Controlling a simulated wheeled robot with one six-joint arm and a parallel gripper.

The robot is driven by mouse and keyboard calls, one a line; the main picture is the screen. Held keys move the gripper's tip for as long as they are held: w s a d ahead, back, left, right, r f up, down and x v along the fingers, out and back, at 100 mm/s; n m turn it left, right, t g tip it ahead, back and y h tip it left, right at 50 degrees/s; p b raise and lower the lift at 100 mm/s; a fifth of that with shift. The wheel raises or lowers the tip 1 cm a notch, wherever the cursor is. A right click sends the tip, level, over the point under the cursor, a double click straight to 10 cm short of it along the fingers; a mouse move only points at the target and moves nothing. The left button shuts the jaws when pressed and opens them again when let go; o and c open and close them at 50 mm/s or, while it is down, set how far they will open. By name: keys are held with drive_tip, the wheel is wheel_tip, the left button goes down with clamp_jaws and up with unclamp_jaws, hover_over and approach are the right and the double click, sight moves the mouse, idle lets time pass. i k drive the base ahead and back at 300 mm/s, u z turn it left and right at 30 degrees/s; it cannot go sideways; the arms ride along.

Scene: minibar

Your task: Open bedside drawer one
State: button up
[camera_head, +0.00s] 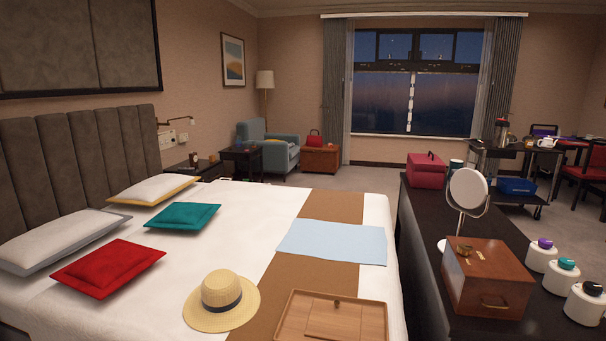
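A dark bedside table (208,172) stands beyond the far side of the bed, against the left wall by the headboard. Small items stand on its top. The bed and a pillow hide most of its front, so I cannot make out a drawer or tell whether one is open. My gripper is not in view.
A bed (225,237) with cushions, a straw hat (221,299) and a wooden tray (331,318) fills the left and middle. A dark counter (415,213) with a wooden box (487,277) and mirror (468,189) stands right. Carpet (349,180) is clear beyond the bed.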

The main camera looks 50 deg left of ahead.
sight(215, 172)
drive_tip(key=z, duration=1.3)
drive_tip(key=i, duration=3.7)
drive_tip(key=u, duration=2.65)
drive_tip(key=i, duration=4.3)
